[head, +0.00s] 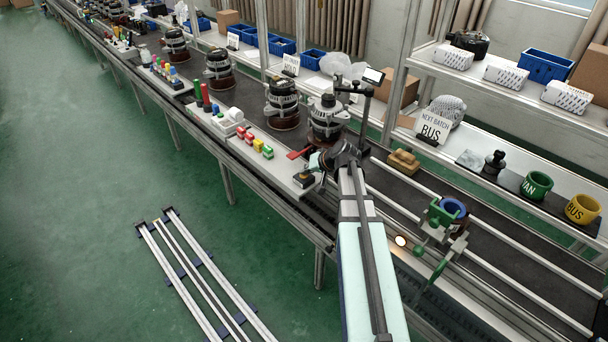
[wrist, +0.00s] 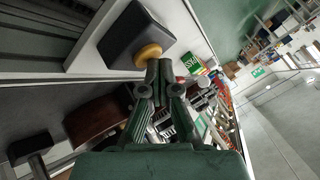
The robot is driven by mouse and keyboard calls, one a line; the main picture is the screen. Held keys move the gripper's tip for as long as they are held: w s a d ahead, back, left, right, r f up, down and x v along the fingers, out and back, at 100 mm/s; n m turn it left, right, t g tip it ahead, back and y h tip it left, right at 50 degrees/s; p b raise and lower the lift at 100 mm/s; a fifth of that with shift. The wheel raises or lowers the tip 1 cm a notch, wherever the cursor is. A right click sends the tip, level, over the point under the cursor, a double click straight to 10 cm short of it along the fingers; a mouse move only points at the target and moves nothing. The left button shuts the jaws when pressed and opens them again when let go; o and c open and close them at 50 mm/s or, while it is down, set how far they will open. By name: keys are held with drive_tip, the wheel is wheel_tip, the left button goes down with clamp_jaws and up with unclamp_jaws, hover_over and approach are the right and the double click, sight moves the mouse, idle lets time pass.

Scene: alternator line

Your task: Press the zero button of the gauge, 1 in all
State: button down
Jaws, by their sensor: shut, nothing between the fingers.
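In the wrist view a dark box (wrist: 127,35) carries a round yellow button (wrist: 149,55), which I take to be the zero button. In the head view the dark box (head: 303,180) sits on a pale plate at the near edge of the line. My gripper (wrist: 158,68) is shut and empty. Its fingertips are right at the yellow button and cover part of its edge; I cannot tell if they touch it. In the head view a stand with a small pale display (head: 373,76), likely the gauge, rises beside an alternator (head: 327,118).
A red part (head: 298,154) lies close to the left of my gripper. Coloured blocks (head: 256,144) stand further left on the line. A tan block (head: 403,161) and a green fixture with a blue ring (head: 453,207) are to the right.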

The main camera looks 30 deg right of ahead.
drive_tip(key=shift+r, duration=0.1)
idle(0.3)
drive_tip(key=shift+r+p, duration=0.4)
drive_tip(key=shift+r, duration=0.45)
drive_tip(key=shift+r+p, duration=1.15)
drive_tip(key=shift+r, duration=1.4)
